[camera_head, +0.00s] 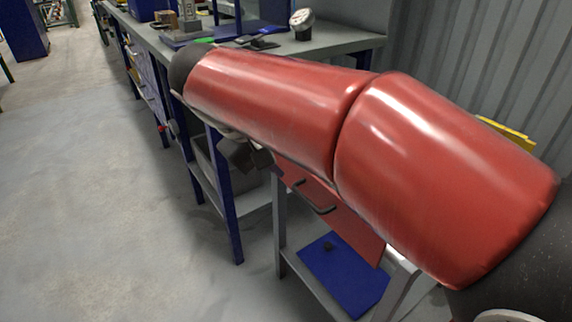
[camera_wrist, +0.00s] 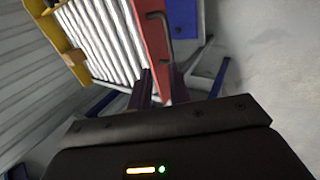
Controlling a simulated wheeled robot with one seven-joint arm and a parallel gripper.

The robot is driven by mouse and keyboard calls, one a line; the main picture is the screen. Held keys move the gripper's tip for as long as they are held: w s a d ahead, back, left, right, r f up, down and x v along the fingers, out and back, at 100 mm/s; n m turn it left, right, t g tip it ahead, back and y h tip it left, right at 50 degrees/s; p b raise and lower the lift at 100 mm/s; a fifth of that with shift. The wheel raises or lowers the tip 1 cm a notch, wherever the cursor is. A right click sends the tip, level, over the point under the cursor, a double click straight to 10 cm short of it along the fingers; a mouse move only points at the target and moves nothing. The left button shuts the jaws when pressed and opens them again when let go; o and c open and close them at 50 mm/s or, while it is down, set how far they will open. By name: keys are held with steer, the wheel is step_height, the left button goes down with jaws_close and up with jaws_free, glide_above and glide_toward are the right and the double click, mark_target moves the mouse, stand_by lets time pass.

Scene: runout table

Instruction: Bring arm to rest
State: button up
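My red arm (camera_head: 270,100) stretches across the head view, from the lower right to the upper left. Dark parts show below its middle, but I cannot tell there how the fingers stand. Beyond the fingertips are a set of pale parallel bars (camera_wrist: 98,38) and a red panel (camera_wrist: 150,32) with a black handle. I cannot tell how far the fingers are from them.
A grey workbench (camera_head: 335,40) with tools stands behind my arm. Below the arm are the red panel (camera_head: 345,222) and a blue plate (camera_head: 345,275) on a grey frame. A corrugated wall (camera_head: 480,55) is at the right. The floor (camera_head: 90,200) at the left is clear.

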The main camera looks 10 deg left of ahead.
steer(key=shift+d, duration=0.1)
steer(key=s+d+f+m+g+y, duration=0.1)
steer(key=s+d+m, duration=0.1)
steer(key=d, duration=0.7)
steer(key=s+d+f+m+y, duration=0.1)
steer(key=d+f+m, duration=0.1)
steer(key=d, duration=0.7)
steer(key=s+d+f+m+t+y, duration=0.1)
steer(key=s+d+f+m+y, duration=0.1)
steer(key=s+d+f+m, duration=0.4)
steer(key=s+d+f, duration=0.1)
steer(key=s+d, duration=0.1)
steer(key=d, duration=0.2)
steer(key=shift+s+t, duration=0.3)
steer(key=shift+s, duration=0.1)
